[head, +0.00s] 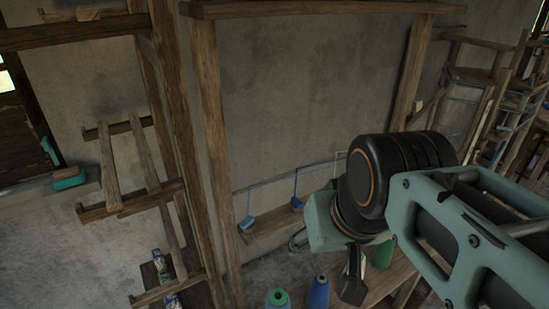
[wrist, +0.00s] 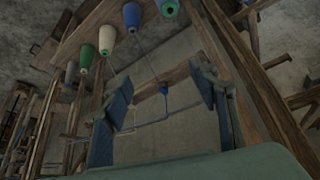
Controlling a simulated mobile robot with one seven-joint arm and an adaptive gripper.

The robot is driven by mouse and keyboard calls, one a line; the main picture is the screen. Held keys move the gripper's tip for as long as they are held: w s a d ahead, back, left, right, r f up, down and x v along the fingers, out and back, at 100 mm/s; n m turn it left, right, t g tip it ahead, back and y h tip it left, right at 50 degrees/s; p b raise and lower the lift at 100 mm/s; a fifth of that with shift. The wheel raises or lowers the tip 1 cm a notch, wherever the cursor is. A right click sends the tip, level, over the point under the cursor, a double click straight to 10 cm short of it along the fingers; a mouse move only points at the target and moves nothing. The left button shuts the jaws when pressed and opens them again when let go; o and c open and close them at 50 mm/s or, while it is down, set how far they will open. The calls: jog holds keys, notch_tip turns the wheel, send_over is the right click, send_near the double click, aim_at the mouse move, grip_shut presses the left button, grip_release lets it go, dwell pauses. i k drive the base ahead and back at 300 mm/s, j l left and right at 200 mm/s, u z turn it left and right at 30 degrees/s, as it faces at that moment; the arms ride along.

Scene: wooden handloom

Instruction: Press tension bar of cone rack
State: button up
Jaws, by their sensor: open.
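The cone rack is a wooden frame with a shelf (head: 395,272) of thread cones low in the head view. A wooden bar (head: 270,225) lies behind it, with a small blue piece (head: 247,222) and thin blue wires by it. I cannot tell for certain which part is the tension bar. In the wrist view the bar (wrist: 185,73) and a blue piece (wrist: 164,90) show between my fingers. My gripper (wrist: 160,98) is open and empty, its two blue-grey fingers apart. In the head view my arm hides part of the rack, and a dark finger points down near the cones.
Green (head: 278,298) and blue (head: 318,291) cones stand close to my gripper, with another green cone (head: 382,255) behind it. A wooden post (head: 213,140) rises at left and another (head: 411,75) at right. A wooden ladder-like frame (head: 140,160) stands farther left.

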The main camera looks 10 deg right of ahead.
aim_at(443, 90)
jog(key=i+l+u, duration=0.25)
jog(key=l, duration=0.4)
jog(key=l+u, duration=0.25)
jog(key=l, duration=0.4)
jog(key=u, duration=0.15)
jog(key=k+j, duration=0.1)
jog(key=l, duration=0.3)
jog(key=i+z, duration=0.05)
